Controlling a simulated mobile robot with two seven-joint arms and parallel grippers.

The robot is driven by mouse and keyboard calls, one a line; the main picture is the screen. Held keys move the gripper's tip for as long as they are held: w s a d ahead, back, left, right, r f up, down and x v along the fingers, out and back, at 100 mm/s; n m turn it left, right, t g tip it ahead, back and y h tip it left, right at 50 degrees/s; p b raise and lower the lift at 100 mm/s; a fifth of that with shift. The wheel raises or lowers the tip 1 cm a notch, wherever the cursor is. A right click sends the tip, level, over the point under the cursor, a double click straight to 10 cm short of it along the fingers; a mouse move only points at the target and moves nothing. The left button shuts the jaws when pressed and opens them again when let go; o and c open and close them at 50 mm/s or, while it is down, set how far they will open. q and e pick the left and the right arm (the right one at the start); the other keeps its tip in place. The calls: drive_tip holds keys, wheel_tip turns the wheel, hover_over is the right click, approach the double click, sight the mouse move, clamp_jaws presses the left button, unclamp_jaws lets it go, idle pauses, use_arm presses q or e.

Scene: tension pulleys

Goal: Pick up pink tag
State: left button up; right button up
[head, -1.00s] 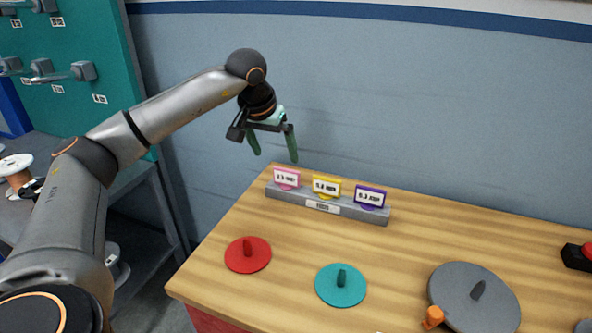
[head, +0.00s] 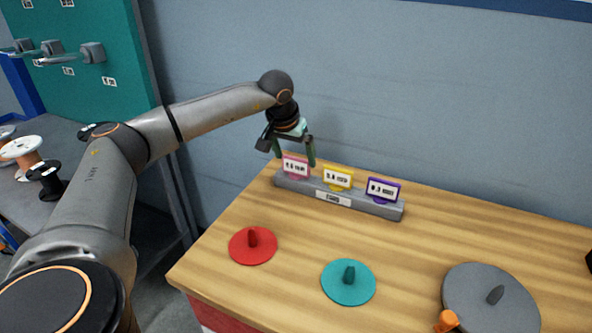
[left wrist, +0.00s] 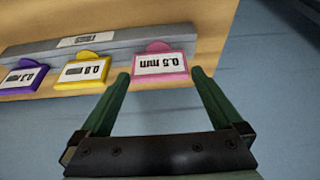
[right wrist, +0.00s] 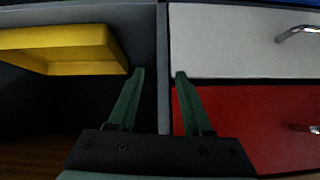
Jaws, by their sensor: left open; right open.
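The pink tag (head: 296,166) stands at the left end of a grey tag holder (head: 335,197) on the wooden table. In the left wrist view the pink tag (left wrist: 160,65) reads 0.5 mm, upside down. My left gripper (head: 294,160) is open and empty, its fingertips close to the pink tag. In the left wrist view my left gripper (left wrist: 160,82) has one finger to each side of the tag's width; I cannot tell whether they touch it. My right gripper (right wrist: 159,72) is open and empty in front of drawers and a shelf.
A yellow tag (head: 338,178) and a purple tag (head: 382,189) stand beside the pink one. A red disc (head: 253,246), a teal disc (head: 348,283) and a large grey disc (head: 485,300) lie on the table. The blue-grey wall is close behind the holder.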

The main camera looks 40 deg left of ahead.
use_arm(q)
drive_tip(key=x, duration=0.2)
drive_tip(key=shift+w+f, duration=0.15)
drive_tip(key=shift+f, duration=0.25)
drive_tip(key=shift+r, duration=0.1)
drive_tip(key=c, duration=1)
drive_tip(key=shift+o, duration=0.2)
drive_tip(key=shift+r, duration=0.6)
wheel_tip(320, 180, up, 3)
drive_tip(key=shift+d+f+p, duration=0.1)
drive_tip(key=shift+f+p, duration=0.15)
drive_tip(key=shift+p, duration=0.1)
drive_tip(key=s+d+r+p, duration=0.1)
drive_tip(key=s+d+r, duration=0.8)
drive_tip(key=d, duration=0.1)
drive_tip(key=shift+s+r, duration=0.15)
drive_tip(key=shift+s, duration=0.1)
